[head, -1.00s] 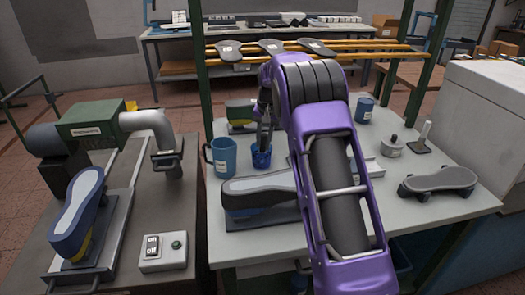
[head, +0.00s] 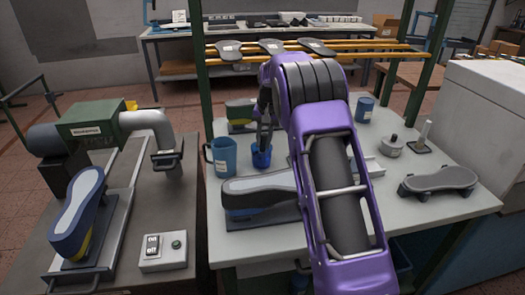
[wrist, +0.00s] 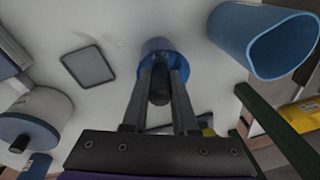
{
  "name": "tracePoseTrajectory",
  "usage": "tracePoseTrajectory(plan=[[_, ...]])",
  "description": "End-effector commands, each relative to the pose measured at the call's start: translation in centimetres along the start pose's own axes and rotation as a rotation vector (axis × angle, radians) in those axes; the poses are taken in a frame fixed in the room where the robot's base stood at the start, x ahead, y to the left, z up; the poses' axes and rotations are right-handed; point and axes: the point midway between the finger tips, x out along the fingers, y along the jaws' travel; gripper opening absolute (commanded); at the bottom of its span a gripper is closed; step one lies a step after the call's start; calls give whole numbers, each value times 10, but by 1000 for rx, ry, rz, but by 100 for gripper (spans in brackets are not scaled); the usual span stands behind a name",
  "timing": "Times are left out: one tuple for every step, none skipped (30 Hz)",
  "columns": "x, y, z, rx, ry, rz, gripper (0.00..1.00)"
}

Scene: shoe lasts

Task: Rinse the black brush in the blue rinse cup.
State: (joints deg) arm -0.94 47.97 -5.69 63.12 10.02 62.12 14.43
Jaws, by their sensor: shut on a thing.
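The blue rinse cup (head: 261,159) stands on the light worktable, just right of a larger blue mug (head: 221,158). My gripper (head: 264,143) points down at the cup's mouth. In the wrist view my gripper (wrist: 160,78) is shut on the black brush (wrist: 159,92), a dark rounded handle between the two fingers. The brush's lower end is hidden by the fingers and the cup. The cup (wrist: 157,46) lies straight beyond the fingertips, and the brush lines up with its opening. I cannot tell how deep the brush reaches.
The blue mug stands close to the cup. A shoe last on a base (head: 258,192) lies in front. Another blue cup (head: 366,108), a lidded grey pot (head: 392,147) and a dark sole-shaped piece (head: 438,180) are to the right. The wrist view shows a dark square pad (wrist: 88,67).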

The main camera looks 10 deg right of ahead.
Motion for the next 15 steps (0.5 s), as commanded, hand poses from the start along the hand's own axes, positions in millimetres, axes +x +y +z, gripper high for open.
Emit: tracePoseTrajectory(plan=[[0,0,0,0,0,0,0],[0,0,0,0,0,0,0],[0,0,0,0,0,0,0],[0,0,0,0,0,0,0],[0,0,0,0,0,0,0],[-1,0,0,0,0,0,0],[-2,0,0,0,0,0,0],[-4,0,0,0,1,0,0],[-7,-1,-1,0,1,0,0],[-9,-1,-1,0,1,0,0],[-12,-2,-1,0,1,0,0],[-16,-2,-2,0,1,0,0],[-18,-2,-2,0,1,0,0],[-21,-2,-2,0,1,0,0],[-24,-3,-2,0,1,0,0]])
